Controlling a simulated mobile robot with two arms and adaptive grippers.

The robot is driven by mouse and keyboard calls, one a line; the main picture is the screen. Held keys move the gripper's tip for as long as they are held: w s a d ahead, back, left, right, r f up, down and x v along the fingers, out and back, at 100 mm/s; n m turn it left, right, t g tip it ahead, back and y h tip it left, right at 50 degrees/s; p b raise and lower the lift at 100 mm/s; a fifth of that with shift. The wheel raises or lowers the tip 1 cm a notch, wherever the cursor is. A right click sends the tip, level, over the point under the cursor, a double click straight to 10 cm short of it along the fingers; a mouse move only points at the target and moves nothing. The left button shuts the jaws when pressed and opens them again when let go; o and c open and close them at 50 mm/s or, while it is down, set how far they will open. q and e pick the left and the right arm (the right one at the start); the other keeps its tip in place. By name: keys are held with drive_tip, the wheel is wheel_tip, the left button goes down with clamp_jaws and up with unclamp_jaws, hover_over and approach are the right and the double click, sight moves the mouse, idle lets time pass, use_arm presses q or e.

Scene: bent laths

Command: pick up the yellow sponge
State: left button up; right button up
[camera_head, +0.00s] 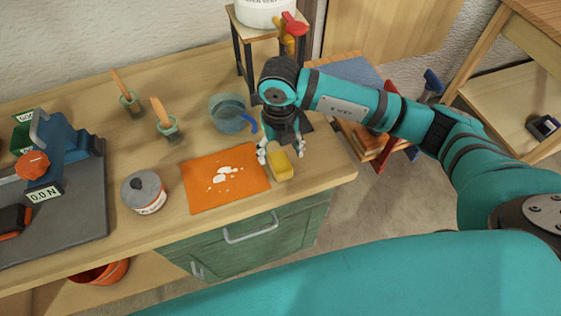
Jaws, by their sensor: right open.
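The yellow sponge (280,166) lies on the wooden bench top, at the right edge of an orange mat (203,194). My right gripper (280,152) points down just above and behind the sponge. Its pale fingers are spread, one to the left of the sponge and one to the right of its far end. Whether the fingers touch the sponge cannot be told. My left gripper is not in view.
A grey-lidded can (144,191) and two small pots with sticks (166,127) (131,104) stand left. The bench's right edge is near the sponge. White bits lie on the mat.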

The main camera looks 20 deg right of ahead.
sight(279, 157)
wheel_tip(279, 157, down, 4)
drive_tip(key=shift+a+r+p, duration=0.1)
drive_tip(key=shift+r+p, duration=0.15)
drive_tip(key=shift+p, duration=0.25)
drive_tip(key=shift+f, duration=0.2)
drive_tip(key=c, duration=1)
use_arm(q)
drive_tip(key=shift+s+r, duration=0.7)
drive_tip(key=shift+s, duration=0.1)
use_arm(e)
drive_tip(key=shift+c, duration=0.2)
